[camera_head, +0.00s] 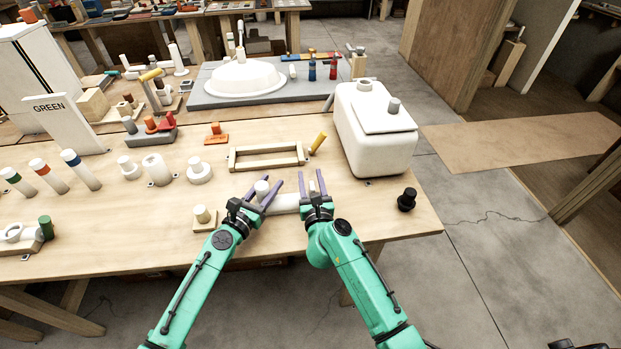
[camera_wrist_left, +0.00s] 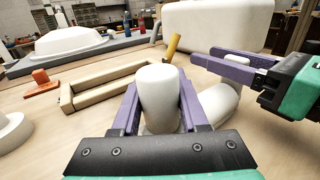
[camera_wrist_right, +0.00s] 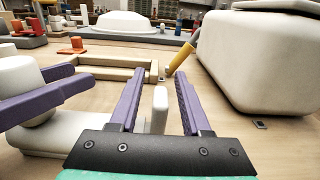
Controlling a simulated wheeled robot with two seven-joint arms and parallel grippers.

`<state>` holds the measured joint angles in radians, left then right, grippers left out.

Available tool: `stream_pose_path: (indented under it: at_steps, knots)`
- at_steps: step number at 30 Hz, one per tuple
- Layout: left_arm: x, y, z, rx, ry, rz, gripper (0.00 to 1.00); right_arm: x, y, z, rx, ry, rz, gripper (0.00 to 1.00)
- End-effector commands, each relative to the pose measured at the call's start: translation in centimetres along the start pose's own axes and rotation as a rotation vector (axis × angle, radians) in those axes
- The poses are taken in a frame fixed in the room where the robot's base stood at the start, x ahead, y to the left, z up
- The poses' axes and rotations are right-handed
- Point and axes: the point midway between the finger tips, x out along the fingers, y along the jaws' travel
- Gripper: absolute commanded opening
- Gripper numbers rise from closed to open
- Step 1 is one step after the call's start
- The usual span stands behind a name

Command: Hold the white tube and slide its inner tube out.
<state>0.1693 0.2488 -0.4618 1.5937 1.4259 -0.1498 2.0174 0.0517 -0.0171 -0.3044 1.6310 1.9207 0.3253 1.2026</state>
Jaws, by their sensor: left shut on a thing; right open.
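The white tube (camera_head: 284,204) lies crosswise near the front edge of the table. My left gripper (camera_head: 262,187) is shut on its thick upright white post, which stands between the purple fingers in the left wrist view (camera_wrist_left: 158,92). The tube's body (camera_wrist_left: 222,101) shows beyond the right finger there. My right gripper (camera_head: 311,178) is open over the right end of the tube. A thinner upright white tab (camera_wrist_right: 159,108) stands between its spread fingers, with gaps on both sides. The seam between outer and inner tube is hidden by the grippers.
A wooden frame (camera_head: 232,161) and a yellow-handled piece (camera_head: 318,143) lie just behind the grippers. A big white tank (camera_head: 372,145) stands at the right, with a black knob (camera_head: 407,199) in front. A small block with a peg (camera_head: 206,224) is left of my left gripper.

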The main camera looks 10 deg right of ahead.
Motion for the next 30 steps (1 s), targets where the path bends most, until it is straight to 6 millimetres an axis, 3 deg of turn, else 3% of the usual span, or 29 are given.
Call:
stream_pose_path:
  at_steps: [4, 5, 8, 9, 30]
  knots:
    - [-0.09, -0.05, -0.37, -0.001, 0.007, -0.001, 0.0, -0.01, 0.0, -0.03, 0.0, 0.0, 0.0, 0.47]
    - [-0.09, -0.05, -0.37, -0.001, 0.007, -0.001, 0.0, -0.01, 0.0, -0.03, 0.0, 0.0, 0.0, 0.44]
    - [-0.09, -0.05, -0.37, -0.001, 0.006, -0.001, 0.0, -0.02, -0.01, -0.03, 0.0, 0.0, 0.0, 0.05]
    - [-0.09, -0.05, -0.37, -0.001, 0.006, -0.001, 0.0, -0.03, -0.01, -0.03, 0.0, 0.0, 0.0, 0.0]
    - [-0.08, -0.03, -0.33, -0.001, 0.006, 0.0, 0.0, -0.06, 0.03, -0.02, 0.0, -0.001, 0.001, 0.0]
